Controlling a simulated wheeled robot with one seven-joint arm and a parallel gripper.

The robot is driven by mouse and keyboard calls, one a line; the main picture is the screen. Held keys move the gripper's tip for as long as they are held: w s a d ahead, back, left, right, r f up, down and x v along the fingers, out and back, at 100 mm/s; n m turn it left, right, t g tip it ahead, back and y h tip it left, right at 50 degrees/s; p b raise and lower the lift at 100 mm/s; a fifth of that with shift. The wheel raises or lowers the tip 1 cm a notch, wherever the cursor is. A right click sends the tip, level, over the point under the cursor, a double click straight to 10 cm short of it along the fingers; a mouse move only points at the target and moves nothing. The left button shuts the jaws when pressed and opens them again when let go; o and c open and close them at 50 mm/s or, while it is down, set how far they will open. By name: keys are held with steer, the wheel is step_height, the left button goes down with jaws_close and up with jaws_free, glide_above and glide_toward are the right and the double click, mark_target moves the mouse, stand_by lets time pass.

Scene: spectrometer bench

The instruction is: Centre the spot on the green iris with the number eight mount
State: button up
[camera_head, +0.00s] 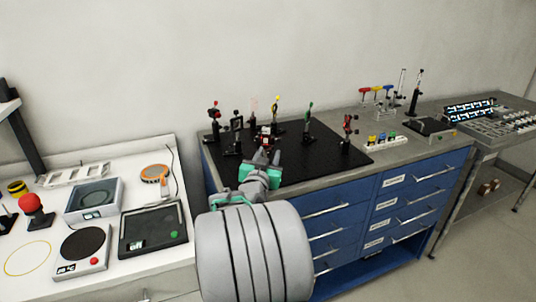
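A mount with a green top (309,107), which looks like the green iris, stands upright on the black breadboard (335,157) right of the middle. Other small post mounts stand on the board: a red-topped one (214,112), a dark square-framed one (237,123), a yellow-topped one (276,108) and a red one (347,128). No number is readable on any mount, and no light spot can be made out. My gripper (265,150) reaches over the board's front left part, close to a small red and white mount (265,130). My arm hides the fingers' gap and part of the board.
A white bench (130,265) on the left holds a scale, dishes and a red knob (31,203). Blue drawers (350,222) sit under the breadboard. Coloured buttons (381,138) and a rack of coloured-handled tools (376,92) are to the right. The board's front right is bare.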

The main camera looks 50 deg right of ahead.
jaws_close()
stand_by(0.3)
stand_by(0.3)
